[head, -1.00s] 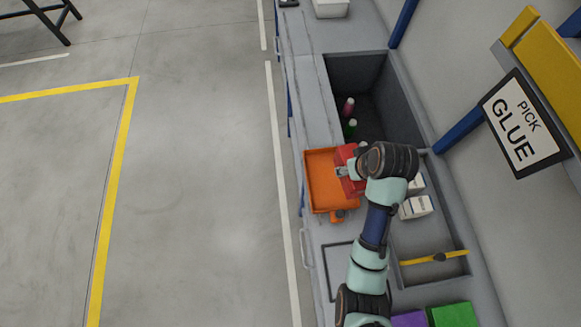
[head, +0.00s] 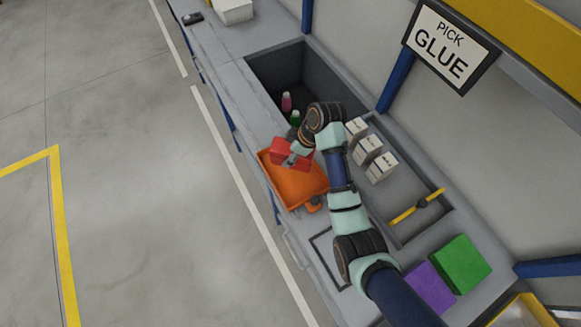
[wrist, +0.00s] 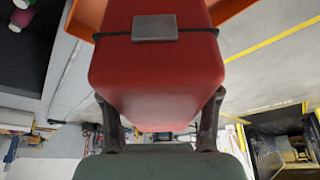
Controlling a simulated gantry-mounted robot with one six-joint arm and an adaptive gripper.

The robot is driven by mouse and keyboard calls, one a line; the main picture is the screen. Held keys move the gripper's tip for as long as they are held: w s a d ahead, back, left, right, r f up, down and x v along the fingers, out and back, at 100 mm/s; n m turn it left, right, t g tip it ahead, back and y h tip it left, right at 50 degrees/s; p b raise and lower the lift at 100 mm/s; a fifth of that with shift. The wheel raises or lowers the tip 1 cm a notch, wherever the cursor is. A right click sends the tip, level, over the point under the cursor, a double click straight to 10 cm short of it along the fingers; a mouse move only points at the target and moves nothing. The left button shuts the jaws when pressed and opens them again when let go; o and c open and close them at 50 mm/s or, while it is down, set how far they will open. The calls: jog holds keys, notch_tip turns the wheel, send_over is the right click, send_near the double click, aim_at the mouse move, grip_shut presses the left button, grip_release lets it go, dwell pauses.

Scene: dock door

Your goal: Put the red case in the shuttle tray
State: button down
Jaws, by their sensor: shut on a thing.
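The red case (head: 291,150) is over the far end of the orange shuttle tray (head: 296,184). My gripper (head: 296,157) is shut on it, with my arm reaching over from the right. In the wrist view the red case (wrist: 156,60) fills the middle, with a dark strap and a grey clasp on it. The fingers of my gripper (wrist: 160,125) stand at its two sides. A rim of the orange tray (wrist: 238,9) shows beyond the case. I cannot tell whether the case touches the tray floor.
A deep grey bin (head: 275,68) behind the tray holds a pink-capped bottle (head: 286,101) and a green one (head: 295,118). White boxes (head: 368,149) and a yellow-handled tool (head: 416,206) lie in a recess to the right. Purple (head: 430,288) and green (head: 460,264) blocks stand nearer.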

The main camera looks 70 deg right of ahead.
notch_tip(320, 180, down, 9)
jog(key=shift+r+b, duration=0.15)
jog(key=shift+b, duration=0.65)
jog(key=shift+c, duration=1.2)
grip_release()
jog(key=p+v, duration=0.2)
jog(key=v, duration=1)
jog(key=shift+d+p, duration=0.1)
jog(key=shift+p, duration=0.3)
